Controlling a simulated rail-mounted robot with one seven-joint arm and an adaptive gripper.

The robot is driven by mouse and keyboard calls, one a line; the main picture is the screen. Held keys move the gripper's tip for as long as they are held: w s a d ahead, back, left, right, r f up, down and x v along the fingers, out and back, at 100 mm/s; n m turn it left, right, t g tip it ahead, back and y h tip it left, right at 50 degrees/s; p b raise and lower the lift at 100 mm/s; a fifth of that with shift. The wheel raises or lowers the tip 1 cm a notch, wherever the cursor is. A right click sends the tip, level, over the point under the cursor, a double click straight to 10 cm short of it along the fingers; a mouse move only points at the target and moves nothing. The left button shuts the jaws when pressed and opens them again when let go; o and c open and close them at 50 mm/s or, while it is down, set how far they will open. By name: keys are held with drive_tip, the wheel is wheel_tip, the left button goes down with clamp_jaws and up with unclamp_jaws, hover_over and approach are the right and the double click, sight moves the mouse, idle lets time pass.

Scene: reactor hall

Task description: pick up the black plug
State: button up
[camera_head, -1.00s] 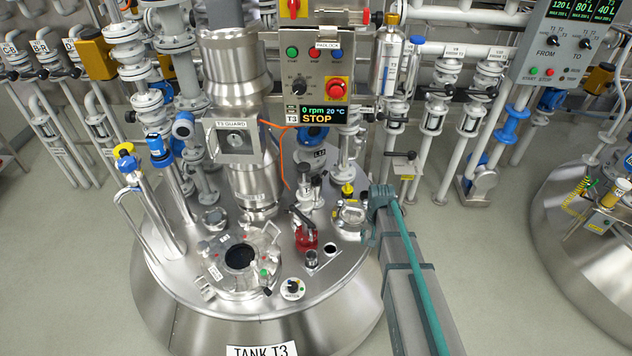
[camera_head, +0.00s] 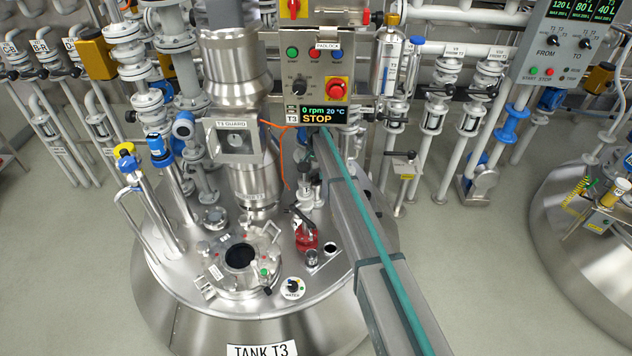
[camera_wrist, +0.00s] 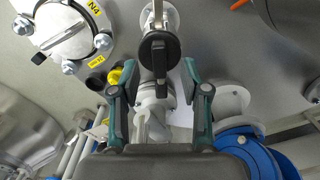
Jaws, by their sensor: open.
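In the wrist view a black piece with a rounded head and a straight bar (camera_wrist: 160,56) sits on a pale grey fitting, ahead of and between my fingers. I cannot tell for sure whether it is the plug or a valve handle. A smaller round black piece (camera_wrist: 95,82) lies left of my left finger, beside a yellow and black one (camera_wrist: 117,74). My gripper (camera_wrist: 160,92) is open, with a finger on each side of the grey fitting and nothing visibly held. In the head view my arm hides the gripper's surroundings.
The N4 port (camera_wrist: 72,32) with its clamp knobs is at upper left in the wrist view. A blue flanged part (camera_wrist: 250,155) stands close at lower right. In the head view the red fitting (camera_head: 305,238) and open manhole (camera_head: 240,256) are left of my arm; the control panel (camera_head: 322,75) rises behind.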

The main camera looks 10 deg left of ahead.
drive_tip(key=shift+f, duration=1.15)
clamp_jaws()
drive_tip(key=shift+r, duration=0.1)
